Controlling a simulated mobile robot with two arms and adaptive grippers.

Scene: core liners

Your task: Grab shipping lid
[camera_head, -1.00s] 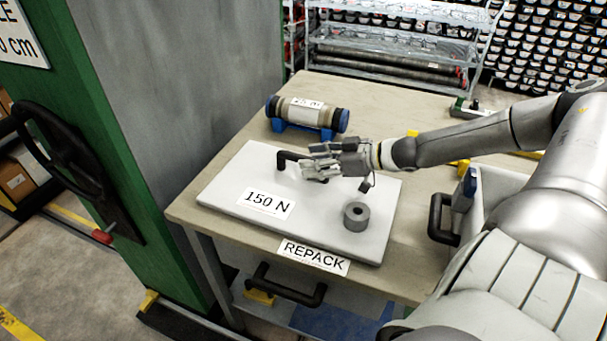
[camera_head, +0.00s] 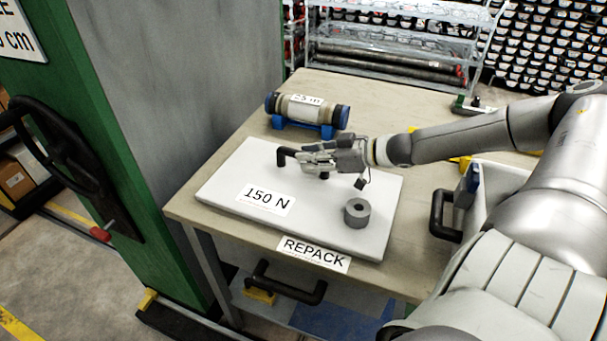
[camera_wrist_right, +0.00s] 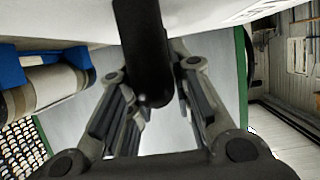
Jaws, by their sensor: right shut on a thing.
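The shipping lid (camera_head: 225,190) is a flat white slab with a "150 N" label, lying on the table in the head view. A black handle (camera_head: 284,154) stands up from its far part. My right gripper (camera_head: 304,159) is at this handle, shut on it and hiding much of it. In the right wrist view the dark handle (camera_wrist_right: 145,50) runs between the two fingers, and the lid's white face (camera_wrist_right: 210,15) fills the top. A grey ring-shaped weight (camera_head: 357,213) sits on the lid's near right part. My left gripper is out of view.
A core cylinder (camera_head: 305,109) with dark ends rests on blue supports behind the lid. The beige table (camera_head: 400,260) carries a "REPACK" label (camera_head: 313,254) at its front edge. A green cabinet (camera_head: 155,220) stands close on the left. A white bin (camera_head: 490,190) is at the right.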

